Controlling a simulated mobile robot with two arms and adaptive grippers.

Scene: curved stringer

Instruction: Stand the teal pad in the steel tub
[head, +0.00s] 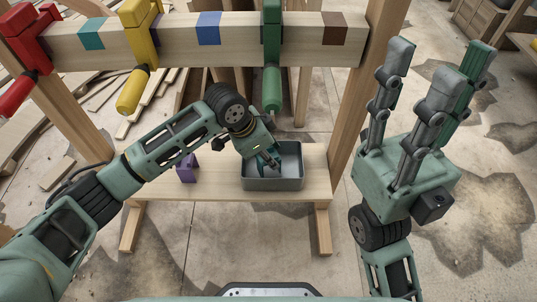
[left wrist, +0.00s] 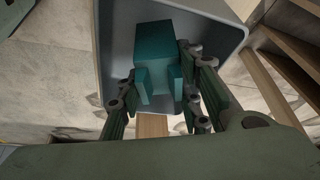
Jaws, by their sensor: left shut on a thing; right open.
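The steel tub (head: 273,184) stands on the wooden bench, open at the top. My left gripper (head: 266,160) points down inside the tub and is shut on the teal pad. In the left wrist view the teal pad (left wrist: 157,55) is a block with two prongs towards the camera, between the fingers (left wrist: 160,95). The tub's grey rim (left wrist: 232,22) runs around it there. In the head view the fingers mostly hide the pad; whether it touches the tub floor I cannot tell. My right gripper (head: 432,68) is open and empty, pointing up at the right.
A purple block (head: 187,168) stands left of the tub on the bench (head: 222,189). Above and behind runs a wooden beam (head: 180,38) with red (head: 30,45), yellow (head: 137,60) and green (head: 272,60) clamps and coloured patches. A post (head: 358,90) rises right of the tub.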

